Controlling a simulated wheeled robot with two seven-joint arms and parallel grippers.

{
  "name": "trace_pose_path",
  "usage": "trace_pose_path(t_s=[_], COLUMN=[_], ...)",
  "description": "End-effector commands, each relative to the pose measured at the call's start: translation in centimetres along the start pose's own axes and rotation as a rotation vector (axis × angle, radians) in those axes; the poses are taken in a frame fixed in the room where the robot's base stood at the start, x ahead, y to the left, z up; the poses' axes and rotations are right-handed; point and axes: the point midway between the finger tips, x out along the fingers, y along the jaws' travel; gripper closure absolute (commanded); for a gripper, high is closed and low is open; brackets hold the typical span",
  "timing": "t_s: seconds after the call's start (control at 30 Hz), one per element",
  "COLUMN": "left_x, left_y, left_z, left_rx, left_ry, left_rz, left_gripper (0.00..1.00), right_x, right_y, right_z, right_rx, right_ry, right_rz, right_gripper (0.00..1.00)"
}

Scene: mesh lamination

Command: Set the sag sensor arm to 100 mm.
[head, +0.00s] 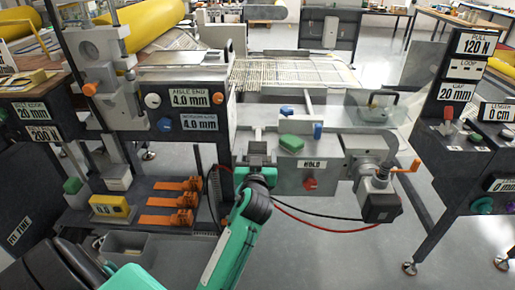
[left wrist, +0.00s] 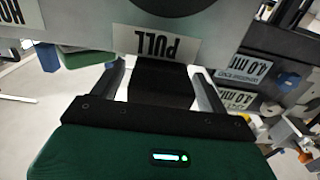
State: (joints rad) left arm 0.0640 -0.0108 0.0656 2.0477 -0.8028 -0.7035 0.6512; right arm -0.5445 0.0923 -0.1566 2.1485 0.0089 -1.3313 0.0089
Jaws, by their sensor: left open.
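My left gripper (head: 256,164) is open at the left end of the grey unit (head: 335,178) marked HOLD. In the left wrist view its two fingers (left wrist: 160,85) stand apart on either side of a black block, under an upside-down PULL label (left wrist: 156,44). I cannot tell whether the fingers touch the block. I cannot make out which part is the sag sensor arm, and no readout of 100 mm shows. My right gripper is not in view.
Orange clamps (head: 182,186) lie on the low shelf at left. Red and black cables hang below the unit. Open floor (head: 330,262) lies in front.

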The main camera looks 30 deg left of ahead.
Motion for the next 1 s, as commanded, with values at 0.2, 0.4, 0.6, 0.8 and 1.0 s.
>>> trace_pose_path(t_s=[0.2, 0.4, 0.6, 0.8, 1.0], left_x=[-0.11, -0.10, -0.09, -0.07, 0.12], left_y=[0.00, 0.00, 0.01, 0.02, 0.15], left_z=[0.00, -0.01, -0.01, -0.06, -0.39], left_rx=[0.000, 0.000, 0.000, 0.000, -0.002], left_ry=[0.000, 0.000, 0.000, -0.001, -0.011], left_rz=[-0.001, -0.001, -0.001, -0.001, 0.000], left_gripper=[0.24, 0.35, 0.75, 0.86, 0.86], right_x=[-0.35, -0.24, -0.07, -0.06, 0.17], right_y=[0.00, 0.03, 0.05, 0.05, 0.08], right_z=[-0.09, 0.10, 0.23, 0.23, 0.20], right_rx=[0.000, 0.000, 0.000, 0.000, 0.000], right_ry=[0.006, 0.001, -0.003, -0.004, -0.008], right_rz=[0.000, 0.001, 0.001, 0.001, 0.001], right_gripper=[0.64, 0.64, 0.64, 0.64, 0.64])
